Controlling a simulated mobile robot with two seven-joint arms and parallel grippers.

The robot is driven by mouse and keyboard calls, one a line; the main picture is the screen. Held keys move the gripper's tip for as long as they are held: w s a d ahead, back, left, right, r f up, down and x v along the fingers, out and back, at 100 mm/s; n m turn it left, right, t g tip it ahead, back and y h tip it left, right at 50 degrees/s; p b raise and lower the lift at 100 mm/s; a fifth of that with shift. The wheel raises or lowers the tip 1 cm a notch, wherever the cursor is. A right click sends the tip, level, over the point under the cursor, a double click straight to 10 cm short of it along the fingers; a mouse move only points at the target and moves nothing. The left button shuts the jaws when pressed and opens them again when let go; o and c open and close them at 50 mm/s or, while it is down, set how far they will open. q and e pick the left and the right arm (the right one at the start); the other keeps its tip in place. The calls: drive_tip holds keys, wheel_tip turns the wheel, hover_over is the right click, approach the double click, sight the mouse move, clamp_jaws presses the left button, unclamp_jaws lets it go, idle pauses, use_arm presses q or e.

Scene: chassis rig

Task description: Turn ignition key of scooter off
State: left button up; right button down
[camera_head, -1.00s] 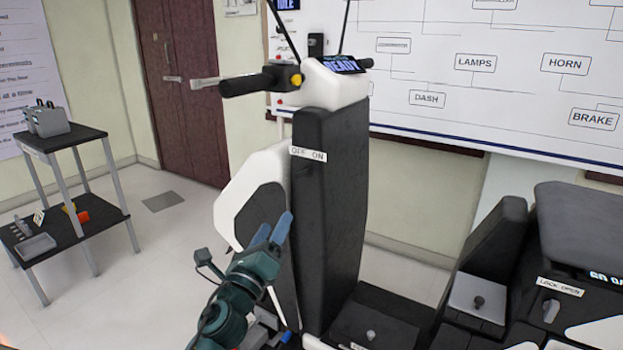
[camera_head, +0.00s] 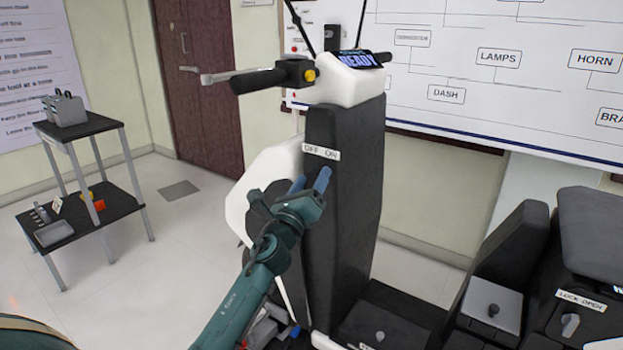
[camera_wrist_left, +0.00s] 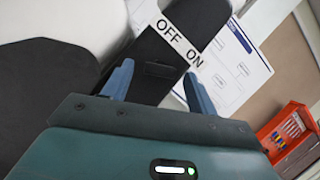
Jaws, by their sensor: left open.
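The scooter's black front column (camera_head: 345,210) stands upright in the middle of the head view, with a white OFF ON label (camera_head: 321,152) on it. Its dash display (camera_head: 362,60) reads READY. My left gripper (camera_head: 310,181) is open, its blue fingertips just below the label. In the left wrist view the open fingers (camera_wrist_left: 158,72) point at the column, under the OFF ON label (camera_wrist_left: 181,45). A small dark shape, seemingly the ignition key (camera_wrist_left: 160,70), lies between them; its angle is hard to read. In the head view the key cannot be made out. My right gripper is out of view.
The handlebar grip (camera_head: 258,79) juts left above my gripper. A black seat part (camera_head: 505,245) and a LOCK OPEN panel (camera_head: 581,300) are at right. A two-tier shelf (camera_head: 90,125) stands left. A red box (camera_wrist_left: 287,130) shows in the left wrist view.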

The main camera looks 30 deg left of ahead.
use_arm(q)
drive_tip(key=shift+w+r, duration=0.1)
drive_tip(key=shift+w, duration=0.2)
drive_tip(key=shift+c, duration=0.5)
drive_tip(key=c, duration=0.9)
